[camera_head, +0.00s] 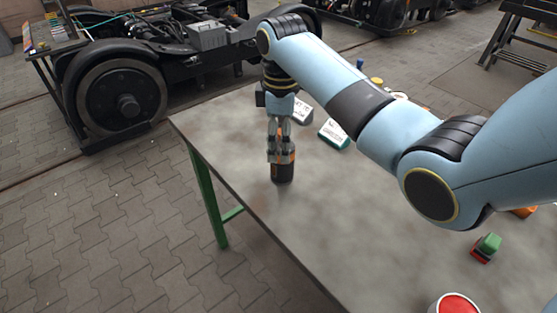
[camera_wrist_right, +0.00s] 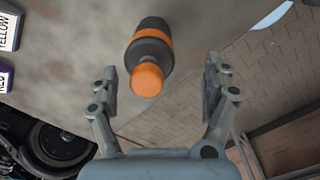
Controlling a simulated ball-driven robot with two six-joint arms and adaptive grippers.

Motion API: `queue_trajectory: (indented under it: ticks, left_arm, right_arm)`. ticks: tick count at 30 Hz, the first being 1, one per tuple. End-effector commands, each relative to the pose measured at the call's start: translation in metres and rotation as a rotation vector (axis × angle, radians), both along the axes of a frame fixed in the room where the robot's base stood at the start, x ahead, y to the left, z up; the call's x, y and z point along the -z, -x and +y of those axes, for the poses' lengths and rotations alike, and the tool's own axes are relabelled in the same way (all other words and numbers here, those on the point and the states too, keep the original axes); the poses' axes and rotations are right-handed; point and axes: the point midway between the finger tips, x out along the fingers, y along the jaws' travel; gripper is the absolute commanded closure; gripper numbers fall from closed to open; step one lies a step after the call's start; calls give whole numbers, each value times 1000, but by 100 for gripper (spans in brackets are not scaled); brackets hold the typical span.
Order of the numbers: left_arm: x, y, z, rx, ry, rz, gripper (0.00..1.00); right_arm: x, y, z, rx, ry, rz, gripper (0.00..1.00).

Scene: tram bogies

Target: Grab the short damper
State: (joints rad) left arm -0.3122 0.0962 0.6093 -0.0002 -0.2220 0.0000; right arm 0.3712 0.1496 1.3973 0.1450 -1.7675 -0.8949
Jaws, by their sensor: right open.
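The short damper seems to be the black and orange cylinder (camera_head: 282,172) standing upright on the table, near its left edge. In the right wrist view, this cylinder (camera_wrist_right: 151,52) shows an orange end cap, a dark body and an orange band. My right gripper (camera_head: 281,150) points down over it in the head view, with the fingers around or in front of its upper part. In the right wrist view, my right gripper (camera_wrist_right: 160,85) is open, and the orange cap lies between the fingertips with gaps on both sides. My left gripper is not in view.
The grey table (camera_head: 330,215) has green legs (camera_head: 207,195). Labelled boxes (camera_head: 334,133) stand behind the gripper. A red and green object (camera_head: 486,248) and a red-topped container (camera_head: 455,304) are at the right. A bogie (camera_head: 125,95) stands beyond the table.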

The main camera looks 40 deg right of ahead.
Motion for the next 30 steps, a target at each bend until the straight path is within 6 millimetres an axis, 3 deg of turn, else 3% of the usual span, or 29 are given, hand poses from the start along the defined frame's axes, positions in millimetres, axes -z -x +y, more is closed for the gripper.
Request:
queue_trajectory:
  ticks: [3, 6, 11, 17, 30]
  left_arm:
    - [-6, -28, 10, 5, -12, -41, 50]
    - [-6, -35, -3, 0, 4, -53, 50]
    - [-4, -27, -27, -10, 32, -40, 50]
    - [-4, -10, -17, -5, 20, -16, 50]
    - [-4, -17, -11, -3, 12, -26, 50]
  right_arm:
    - [17, -4, 0, 2, 2, 4, 18]
    - [33, -6, 0, 2, 3, 5, 18]
    - [46, -6, 0, 1, 3, 3, 18]
    - [47, -6, 0, 1, 3, 1, 18]
    - [46, -6, 0, 1, 3, 1, 74]
